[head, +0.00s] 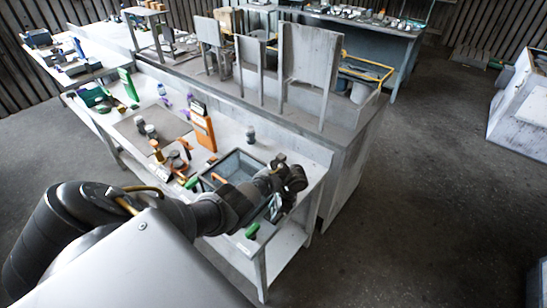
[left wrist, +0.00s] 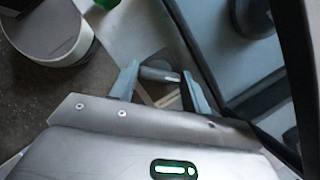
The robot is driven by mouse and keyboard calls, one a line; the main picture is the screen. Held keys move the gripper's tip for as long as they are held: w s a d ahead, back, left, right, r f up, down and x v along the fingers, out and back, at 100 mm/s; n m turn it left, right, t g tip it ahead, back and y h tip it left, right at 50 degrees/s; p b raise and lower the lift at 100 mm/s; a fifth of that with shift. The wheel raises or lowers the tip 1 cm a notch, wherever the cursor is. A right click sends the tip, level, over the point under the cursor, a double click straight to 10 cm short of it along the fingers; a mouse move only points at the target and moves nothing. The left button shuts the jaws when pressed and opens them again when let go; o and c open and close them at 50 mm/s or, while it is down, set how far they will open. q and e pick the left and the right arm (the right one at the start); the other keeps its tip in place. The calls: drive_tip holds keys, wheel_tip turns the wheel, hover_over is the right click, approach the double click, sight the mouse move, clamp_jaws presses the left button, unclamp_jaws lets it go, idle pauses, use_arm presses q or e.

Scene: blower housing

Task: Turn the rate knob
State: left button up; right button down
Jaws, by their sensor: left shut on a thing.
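My left gripper (head: 289,179) is over the right end of the workbench, beside the grey open bin. In the left wrist view its two fingers (left wrist: 160,88) stand apart with a small grey rounded part (left wrist: 158,74) showing between them. The gripper is shut on this part. I cannot tell whether it is the rate knob, and no knob shows clearly in the head view, where my gripper and arm cover that spot. My right gripper is not in view.
The grey bin (head: 238,160) stands on the workbench (head: 283,143). A green-handled item (head: 252,231) lies near the bench's front edge. Several small tools crowd the bench to the left. Open floor (head: 430,210) lies to the right.

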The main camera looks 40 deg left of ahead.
use_arm(q)
drive_tip(key=shift+o, duration=0.2)
drive_tip(key=o, duration=1)
drive_tip(key=shift+c, duration=0.2)
